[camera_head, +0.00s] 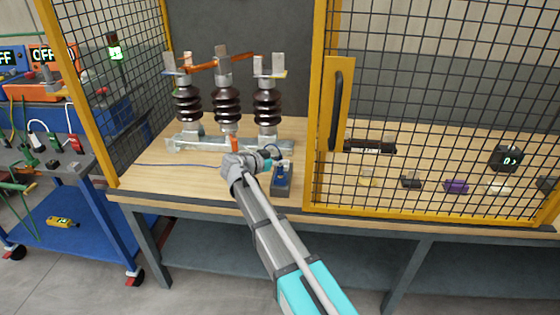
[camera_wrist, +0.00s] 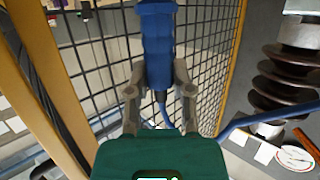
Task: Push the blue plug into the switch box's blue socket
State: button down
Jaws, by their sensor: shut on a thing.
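A blue cable (camera_wrist: 238,124) leads away from the plug to the right. In the head view my gripper (camera_head: 268,161) is just above and left of the small grey switch box (camera_head: 282,188), which has a blue socket part (camera_head: 281,174). The plug's tip is hidden, so I cannot tell whether it touches the socket.
An insulator assembly with several brown ribbed columns (camera_head: 228,105) stands behind my gripper. Yellow-framed mesh panels (camera_head: 318,110) stand at left and right. Small items, including a purple one (camera_head: 456,186), lie on the wooden bench at right. A thin blue cable (camera_head: 170,165) lies at left.

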jog(key=shift+f+b, duration=0.55)
jog(key=shift+f, duration=0.1)
jog(key=shift+c, duration=2.2)
grip_release()
jog(key=shift+r, duration=0.15)
notch_tip(320, 180, up, 8)
jog(key=p, duration=0.8)
jog(key=shift+r+p, duration=0.2)
jog(key=shift+p, duration=0.15)
